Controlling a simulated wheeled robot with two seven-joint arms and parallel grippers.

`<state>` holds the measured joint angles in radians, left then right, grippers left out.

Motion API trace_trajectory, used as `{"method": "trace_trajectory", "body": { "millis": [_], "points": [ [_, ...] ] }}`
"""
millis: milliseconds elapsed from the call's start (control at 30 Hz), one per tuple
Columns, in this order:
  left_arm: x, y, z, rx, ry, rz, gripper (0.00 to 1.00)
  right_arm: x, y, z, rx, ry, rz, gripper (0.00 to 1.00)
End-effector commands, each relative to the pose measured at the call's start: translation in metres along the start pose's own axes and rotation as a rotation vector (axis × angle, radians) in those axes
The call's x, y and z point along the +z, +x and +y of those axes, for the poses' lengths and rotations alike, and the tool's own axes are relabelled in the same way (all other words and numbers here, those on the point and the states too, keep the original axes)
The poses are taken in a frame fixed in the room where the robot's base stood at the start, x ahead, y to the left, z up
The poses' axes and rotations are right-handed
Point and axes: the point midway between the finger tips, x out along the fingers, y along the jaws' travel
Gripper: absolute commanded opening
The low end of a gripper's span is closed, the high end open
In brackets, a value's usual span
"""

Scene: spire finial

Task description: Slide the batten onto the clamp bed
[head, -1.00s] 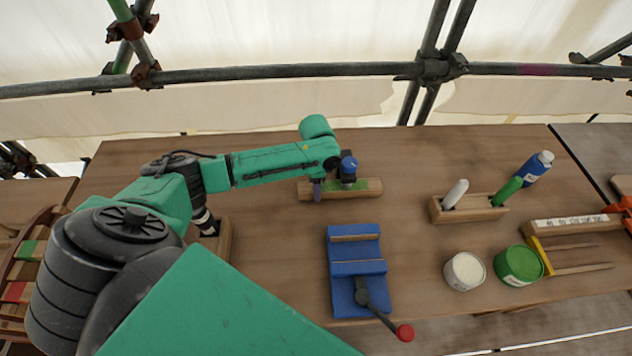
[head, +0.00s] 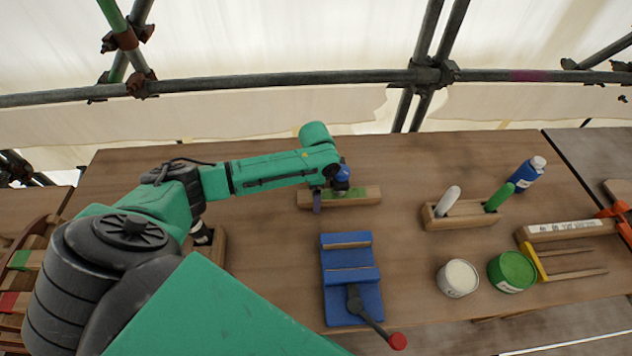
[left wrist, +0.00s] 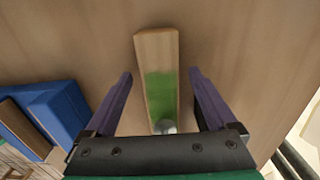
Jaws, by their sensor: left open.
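The batten (head: 365,194) is a short wooden bar with a green patch on top, lying flat on the bench. My left gripper (head: 331,194) is open over the batten, behind the clamp. In the left wrist view, the batten (left wrist: 157,50) lies between the two spread purple fingers (left wrist: 160,90), with a visible gap on each side. A small grey round thing shows at its near end; I cannot tell what it is. The clamp bed (head: 350,262) is blue, with a dark lever ending in a red knob; its blue edge shows in the left wrist view (left wrist: 60,110). My right gripper is not seen.
To the right stand a wooden holder (head: 460,216) with white and green handles, a blue bottle (head: 527,174), a white tin (head: 458,278) and a green tin (head: 512,271). A labelled wooden rack is farther right. Bare bench lies between batten and clamp.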

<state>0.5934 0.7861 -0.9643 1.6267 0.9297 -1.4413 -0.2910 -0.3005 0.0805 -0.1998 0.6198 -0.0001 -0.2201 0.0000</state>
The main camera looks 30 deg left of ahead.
Motion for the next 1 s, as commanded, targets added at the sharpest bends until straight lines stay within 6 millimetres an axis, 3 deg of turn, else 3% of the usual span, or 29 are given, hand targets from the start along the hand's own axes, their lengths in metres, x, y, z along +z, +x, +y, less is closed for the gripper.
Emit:
{"method": "trace_trajectory", "body": {
  "millis": [500,600,833,1000],
  "points": [
    [-0.001,-0.128,-0.001,-0.004,0.0,0.002,0.91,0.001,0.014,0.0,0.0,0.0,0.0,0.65],
    [-0.001,-0.138,-0.001,-0.004,0.0,0.001,0.91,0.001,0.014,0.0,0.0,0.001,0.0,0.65],
    [-0.001,-0.143,0.0,-0.002,0.0,0.001,0.91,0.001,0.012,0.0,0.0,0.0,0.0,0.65],
    [-0.001,-0.177,0.0,-0.002,0.0,0.001,0.91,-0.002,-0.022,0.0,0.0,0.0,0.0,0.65]
  ]
}}
